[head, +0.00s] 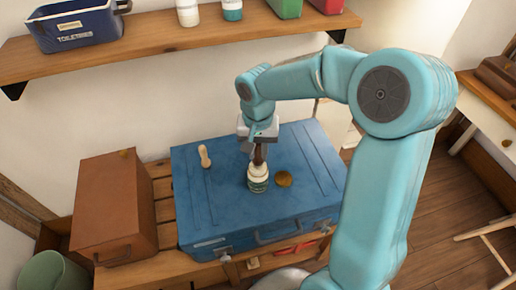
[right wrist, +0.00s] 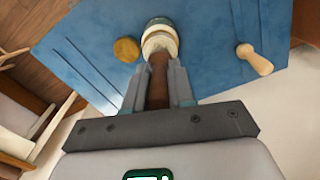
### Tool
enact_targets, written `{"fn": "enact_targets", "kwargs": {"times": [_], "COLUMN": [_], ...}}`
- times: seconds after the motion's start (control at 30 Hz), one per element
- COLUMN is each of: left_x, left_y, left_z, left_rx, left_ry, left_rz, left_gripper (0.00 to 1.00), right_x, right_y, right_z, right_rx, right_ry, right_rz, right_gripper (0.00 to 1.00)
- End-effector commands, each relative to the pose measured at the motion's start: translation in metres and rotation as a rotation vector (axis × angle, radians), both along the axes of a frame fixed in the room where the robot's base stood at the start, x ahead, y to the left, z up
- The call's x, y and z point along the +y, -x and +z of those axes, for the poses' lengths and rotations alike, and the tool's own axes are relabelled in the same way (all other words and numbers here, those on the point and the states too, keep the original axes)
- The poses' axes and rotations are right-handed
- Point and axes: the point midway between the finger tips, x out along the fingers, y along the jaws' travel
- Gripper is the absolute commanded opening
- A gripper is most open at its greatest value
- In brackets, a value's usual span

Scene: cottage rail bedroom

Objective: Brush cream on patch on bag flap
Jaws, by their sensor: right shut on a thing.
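My right gripper (head: 259,145) points down over the blue case, shut on a brown brush handle (right wrist: 157,80). The handle's lower end meets a jar (head: 258,178) with a cream-coloured upper part and a dark green band. The jar also shows in the right wrist view (right wrist: 160,30). The brush tip is hidden, so I cannot tell how deep it sits in the jar. A brown bag (head: 115,205) stands left of the blue case, with a small tan spot (head: 123,154) on its top, perhaps the patch. My left gripper is not in view.
The blue case (head: 225,210) lies on a slatted wooden bench (head: 165,210). On it are a round tan lid (head: 283,178) right of the jar and a pale wooden peg-like piece (head: 204,156) to the left. A wall shelf (head: 170,40) runs above; a green bin (head: 50,272) stands lower left.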

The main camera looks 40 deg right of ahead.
Motion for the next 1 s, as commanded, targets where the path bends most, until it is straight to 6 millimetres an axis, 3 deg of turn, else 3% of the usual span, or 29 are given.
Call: {"fn": "enact_targets", "kwargs": {"times": [0.17, 1.0], "left_x": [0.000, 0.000], "left_y": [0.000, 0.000], "left_z": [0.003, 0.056], "left_rx": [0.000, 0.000], "left_ry": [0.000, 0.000], "left_rz": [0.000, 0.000], "left_gripper": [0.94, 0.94], "right_x": [0.000, 0.000], "right_y": [0.001, 0.000], "right_z": [0.003, 0.071], "right_rx": [0.004, 0.002], "right_ry": [-0.002, -0.001], "right_rz": [0.001, 0.000], "right_gripper": [0.00, 0.00]}}
